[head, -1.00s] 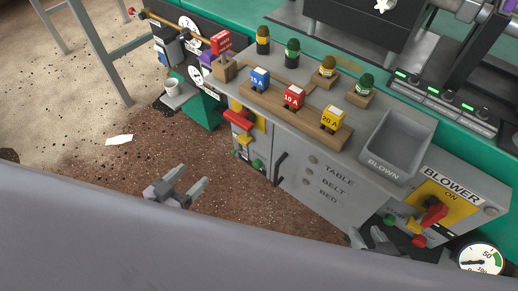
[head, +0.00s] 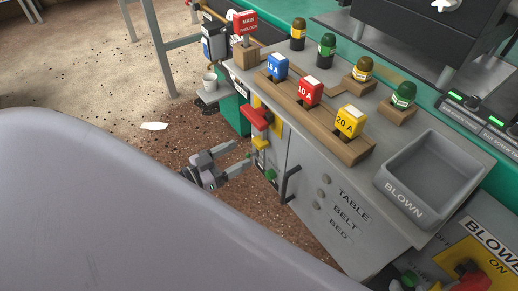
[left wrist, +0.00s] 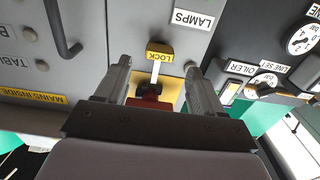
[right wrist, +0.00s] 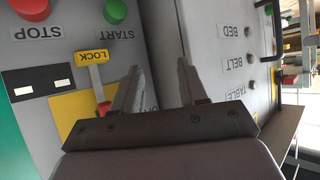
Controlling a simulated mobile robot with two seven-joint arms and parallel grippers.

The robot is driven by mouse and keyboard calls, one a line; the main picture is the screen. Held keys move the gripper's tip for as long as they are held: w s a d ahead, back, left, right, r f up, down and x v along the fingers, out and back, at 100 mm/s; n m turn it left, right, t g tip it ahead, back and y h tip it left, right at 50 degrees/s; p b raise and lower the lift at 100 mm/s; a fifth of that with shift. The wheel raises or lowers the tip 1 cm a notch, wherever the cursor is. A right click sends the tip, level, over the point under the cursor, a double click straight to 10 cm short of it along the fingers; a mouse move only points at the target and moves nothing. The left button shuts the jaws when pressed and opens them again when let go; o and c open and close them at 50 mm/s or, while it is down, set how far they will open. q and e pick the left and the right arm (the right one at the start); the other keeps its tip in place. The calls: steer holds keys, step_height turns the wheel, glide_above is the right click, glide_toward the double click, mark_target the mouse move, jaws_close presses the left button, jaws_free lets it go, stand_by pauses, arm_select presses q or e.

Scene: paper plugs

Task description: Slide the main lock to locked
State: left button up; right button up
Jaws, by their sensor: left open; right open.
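The main lock is a yellow LOCK tab (left wrist: 160,52) on a pale slide on the grey cabinet front, beside the red main switch handle (head: 255,118). In the head view the yellow tab (head: 261,143) sits just below that handle. My left gripper (head: 243,155) is open, its fingers pointing at the cabinet front close to the lock. In the left wrist view the open fingers (left wrist: 157,75) stand on either side of the tab, with nothing held; contact cannot be told. My right gripper (right wrist: 160,68) is open and empty near the blower panel's own yellow LOCK tab (right wrist: 92,57).
A black cabinet handle (head: 289,184) sticks out right of the lock, and a green button (head: 271,174) is below it. Fuse blocks stand in a wooden rack (head: 318,121) above, beside the grey BLOWN bin (head: 430,180). Open floor lies left of the cabinet.

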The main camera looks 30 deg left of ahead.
mark_target(260, 135)
arm_select(q)
steer(key=b+x, duration=0.1)
steer(key=x, duration=0.5)
arm_select(e)
steer(key=shift+w+a+r, duration=0.2)
steer(key=shift+a, duration=0.3)
